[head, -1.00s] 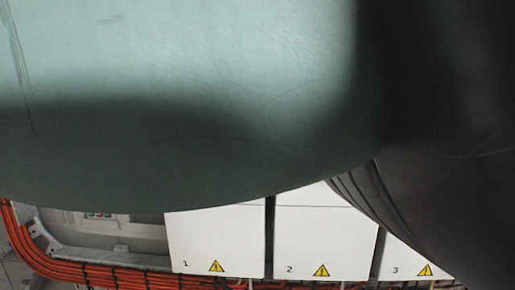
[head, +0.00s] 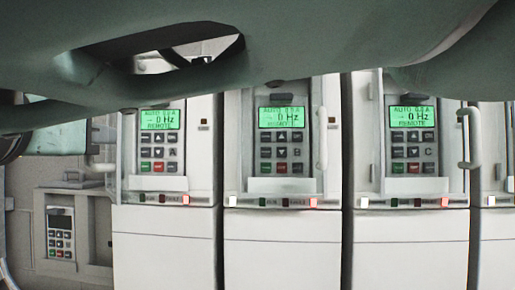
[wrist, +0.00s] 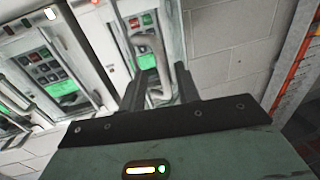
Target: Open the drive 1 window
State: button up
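The drive 1 unit (head: 163,228) is the leftmost tall white drive in the head view. Its keypad, marked A, has a lit green display (head: 160,119). A pale window handle (head: 97,165) stands at the left of this keypad; my arm hides part of the window's upper area. In the wrist view, the curved handle (wrist: 151,44) lies in front of a keypad and runs between my fingers. My gripper (wrist: 160,75) is open, with a finger on each side of the handle. I cannot tell whether either finger touches it.
The drives with keypads B (head: 281,228) and C (head: 412,230) stand to the right, each with its own handle. A grey panel with a small keypad (head: 60,232) is at lower left. Orange cables (wrist: 300,55) run at the wrist view's right edge.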

aim_at(140, 142)
jog(key=shift+y, duration=0.4)
jog(key=d+b, duration=0.1)
jog(key=b, duration=0.1)
jog(key=w+d+b, duration=0.1)
jog(key=d+b, duration=0.1)
jog(key=w+d+b, duration=0.1)
jog(key=d+b, duration=0.1)
jog(key=shift+w+f, duration=0.2)
jog(key=shift+f, duration=0.15)
jog(key=w+d+n+g+y+b, duration=0.2)
jog(key=w+d+n+y+b, duration=0.3)
jog(key=b, duration=0.5)
jog(key=s+d+y, duration=0.1)
jog(key=s+d, duration=0.1)
jog(key=s, duration=0.4)
jog(key=shift+s+r, duration=0.3)
jog(key=shift+r, duration=0.05)
